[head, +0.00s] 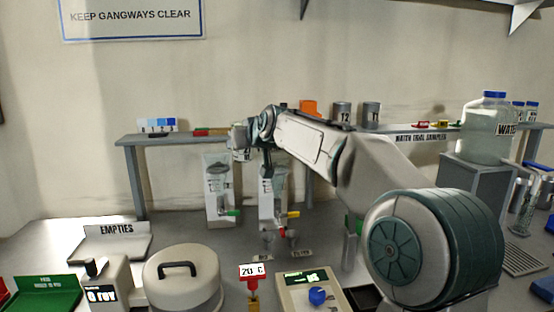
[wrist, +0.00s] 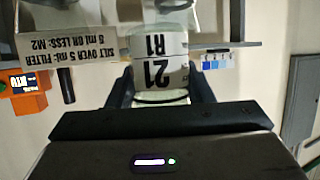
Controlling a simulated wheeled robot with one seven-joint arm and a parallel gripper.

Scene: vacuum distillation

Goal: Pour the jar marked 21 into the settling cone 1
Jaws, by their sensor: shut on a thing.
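The jar marked 21 (wrist: 158,72) is clear glass with a white label that also reads R1. My gripper (wrist: 160,92) is shut on it, one dark finger on each side. Label and wall sign both appear upside down in the wrist view. In the head view my gripper (head: 242,137) is near the shelf's front, above the cones; the jar is mostly hidden there. I cannot read which is cone 1.
A shelf (head: 175,139) runs behind the cones, with jars marked 12 (head: 342,113) and 11 (head: 371,113) on it. A large water bottle (head: 487,125) stands at right.

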